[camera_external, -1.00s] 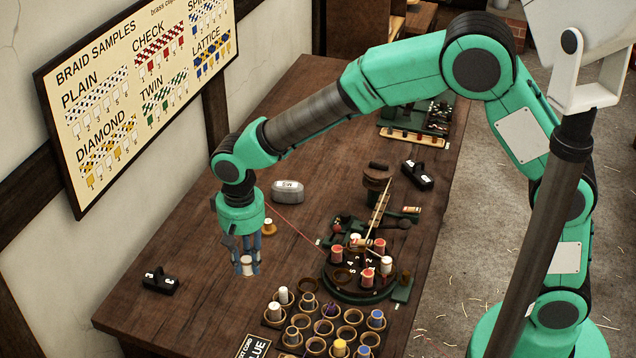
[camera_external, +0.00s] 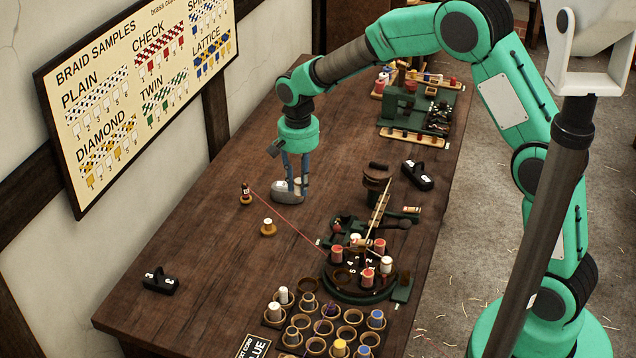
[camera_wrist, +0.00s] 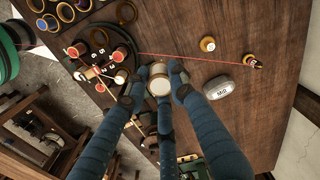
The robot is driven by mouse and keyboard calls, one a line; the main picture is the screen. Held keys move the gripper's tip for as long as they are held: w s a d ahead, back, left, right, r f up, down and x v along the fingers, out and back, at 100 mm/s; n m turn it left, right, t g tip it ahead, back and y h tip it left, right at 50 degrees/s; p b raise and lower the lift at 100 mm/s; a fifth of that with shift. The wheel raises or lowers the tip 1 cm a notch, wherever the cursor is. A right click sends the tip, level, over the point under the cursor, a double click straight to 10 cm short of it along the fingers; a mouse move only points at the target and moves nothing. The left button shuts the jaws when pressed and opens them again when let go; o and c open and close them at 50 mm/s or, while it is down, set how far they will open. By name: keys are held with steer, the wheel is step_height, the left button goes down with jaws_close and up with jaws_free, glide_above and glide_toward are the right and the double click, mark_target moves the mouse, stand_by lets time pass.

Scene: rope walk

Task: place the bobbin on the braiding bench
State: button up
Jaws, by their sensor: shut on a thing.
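My gripper (camera_external: 294,186) is over the far middle of the dark wooden bench (camera_external: 200,258), fingers pointing down. In the wrist view its blue fingers close around a pale, round-topped bobbin (camera_wrist: 159,86). In the external view the bobbin (camera_external: 301,184) is partly hidden by the fingers. It is beside or in front of the grey weight (camera_external: 285,194); I cannot tell whether it touches the bench.
A round green braiding stand (camera_external: 345,295) holds several bobbins. A red thread runs from it to a small dark peg (camera_external: 246,196). A cup rack (camera_external: 325,328) is in front.

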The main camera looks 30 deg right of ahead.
steer(key=w+d+m+p, duration=0.1)
steer(key=w+d+m, duration=0.25)
steer(key=d, duration=1.05)
steer(key=w+d+m+p, duration=0.15)
steer(key=w+d, duration=0.35)
steer(key=d, duration=1)
steer(key=s+d+m, duration=0.2)
steer(key=d+m, duration=0.4)
steer(key=d, duration=2.1)
step_height(320, 180, down, 18)
steer(key=shift+a+f+p, duration=0.1)
steer(key=shift+f+p, duration=0.05)
steer(key=shift+p, duration=0.15)
steer(key=w+d, duration=0.2)
steer(key=w, duration=0.3)
steer(key=w+d+f, duration=0.1)
steer(key=w, duration=0.4)
steer(key=w+d, duration=0.2)
steer(key=w, duration=0.3)
steer(key=shift+d+f, duration=0.25)
steer(key=shift+d, duration=0.05)
